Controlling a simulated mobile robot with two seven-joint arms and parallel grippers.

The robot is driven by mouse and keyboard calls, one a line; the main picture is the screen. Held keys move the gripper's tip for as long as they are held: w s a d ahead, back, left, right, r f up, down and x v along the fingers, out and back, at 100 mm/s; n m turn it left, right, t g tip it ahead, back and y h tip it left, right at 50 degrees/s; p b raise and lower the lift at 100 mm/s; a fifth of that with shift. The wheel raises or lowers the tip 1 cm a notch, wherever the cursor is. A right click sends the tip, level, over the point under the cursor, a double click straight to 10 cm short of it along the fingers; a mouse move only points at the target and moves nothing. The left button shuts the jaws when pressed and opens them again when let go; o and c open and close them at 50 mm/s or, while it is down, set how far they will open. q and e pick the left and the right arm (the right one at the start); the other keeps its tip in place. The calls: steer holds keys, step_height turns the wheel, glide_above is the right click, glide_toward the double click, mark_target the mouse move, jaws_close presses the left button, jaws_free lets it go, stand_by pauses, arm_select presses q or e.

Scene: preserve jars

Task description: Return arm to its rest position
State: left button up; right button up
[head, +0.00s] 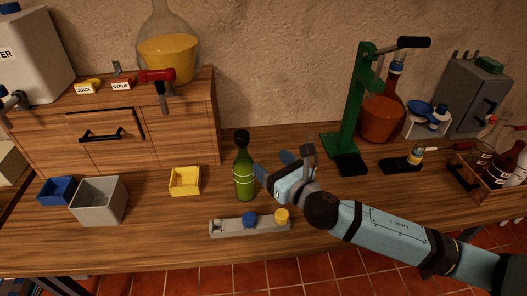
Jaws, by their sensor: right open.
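My right arm comes in from the right edge and reaches over the middle of the wooden table. My right gripper (272,166) is at its end, with its fingers apart and nothing seen between them. A green bottle (244,175) stands upright just left of the gripper; I cannot tell whether they touch. My left gripper is not in view.
A grey rack (232,226) with a blue cap and a yellow cap lies in front. A green press (351,115) stands behind the arm. A wooden crate (466,177) with bottles is at right. Yellow (185,190), grey (98,207) and blue bins (57,197) stand left.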

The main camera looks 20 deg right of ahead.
steer(key=shift+f, duration=0.1)
steer(key=s+a+f+m+g+p, duration=0.1)
steer(key=s+f+m+g, duration=0.2)
steer(key=s+f+m, duration=0.7)
steer(key=s+a+f+m+g+p, duration=0.2)
steer(key=s+f+m, duration=0.9)
steer(key=m, duration=1.4)
steer(key=shift+f+m+g+h, duration=0.3)
steer(key=shift+f+g+h, duration=0.1)
steer(key=shift+f+g, duration=0.5)
steer(key=shift+s, duration=0.1)
